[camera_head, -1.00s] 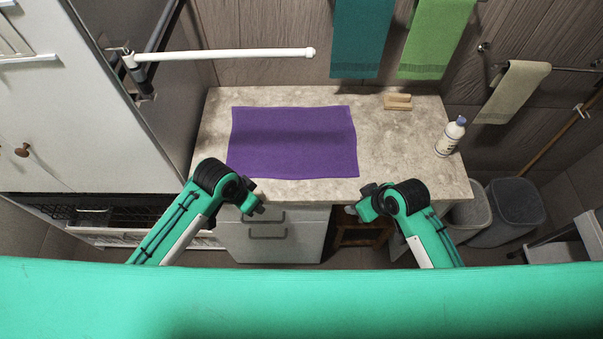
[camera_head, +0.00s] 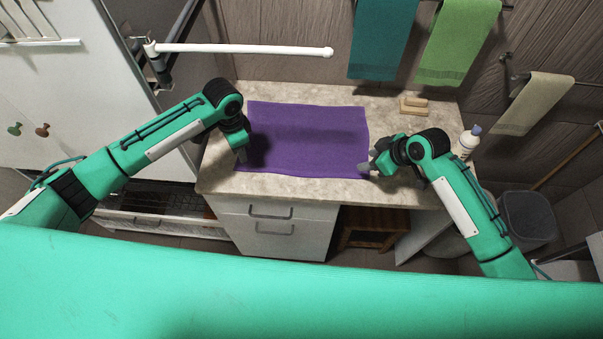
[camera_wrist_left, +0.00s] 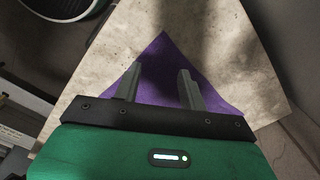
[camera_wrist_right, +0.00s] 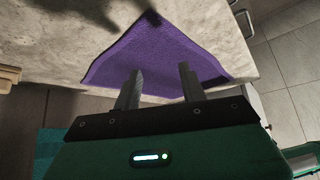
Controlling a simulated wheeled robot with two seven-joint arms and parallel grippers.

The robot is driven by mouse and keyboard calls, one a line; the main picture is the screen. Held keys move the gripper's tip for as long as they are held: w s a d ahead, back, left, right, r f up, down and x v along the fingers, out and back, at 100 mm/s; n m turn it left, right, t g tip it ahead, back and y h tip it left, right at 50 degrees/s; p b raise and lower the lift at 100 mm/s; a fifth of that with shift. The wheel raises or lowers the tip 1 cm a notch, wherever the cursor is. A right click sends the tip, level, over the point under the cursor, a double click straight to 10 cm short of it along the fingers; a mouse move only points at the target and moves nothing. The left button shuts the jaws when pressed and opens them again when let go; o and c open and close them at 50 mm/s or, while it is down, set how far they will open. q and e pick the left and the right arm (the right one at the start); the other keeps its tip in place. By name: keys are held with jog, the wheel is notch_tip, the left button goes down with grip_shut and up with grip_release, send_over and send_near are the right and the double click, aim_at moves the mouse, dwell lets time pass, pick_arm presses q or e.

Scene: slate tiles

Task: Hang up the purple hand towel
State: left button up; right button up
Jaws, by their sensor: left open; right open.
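The purple hand towel (camera_head: 305,140) lies flat and spread out on the stone countertop (camera_head: 220,170). My left gripper (camera_head: 241,153) is open above the towel's left edge; its wrist view shows a towel corner (camera_wrist_left: 160,65) between and beyond the fingers (camera_wrist_left: 158,90). My right gripper (camera_head: 372,170) is open at the towel's front right corner; its wrist view shows the towel (camera_wrist_right: 155,50) beyond and below the fingers (camera_wrist_right: 157,88). Neither gripper holds the towel. A white rail (camera_head: 245,49) with a free end sticks out from the left above the counter, with nothing hanging on it.
A teal towel (camera_head: 383,40), a green towel (camera_head: 458,42) and a beige towel (camera_head: 535,103) hang on the wall. A wooden block (camera_head: 413,106) and a white bottle (camera_head: 467,141) stand on the counter's right side. A grey bin (camera_head: 527,220) stands on the floor at right.

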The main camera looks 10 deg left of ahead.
aim_at(244, 166)
pick_arm(q)
jog(key=shift+f, duration=3.05)
pick_arm(e)
jog(key=shift+f, duration=3.05)
pick_arm(q)
jog(key=shift+f, duration=0.15)
pick_arm(e)
jog(key=shift+f, duration=0.15)
pick_arm(q)
jog(key=shift+s, duration=0.1)
jog(key=shift+c, duration=0.2)
pick_arm(e)
jog(key=shift+c, duration=0.2)
pick_arm(q)
grip_shut()
pick_arm(e)
jog(key=shift+s+f, duration=0.1)
grip_shut()
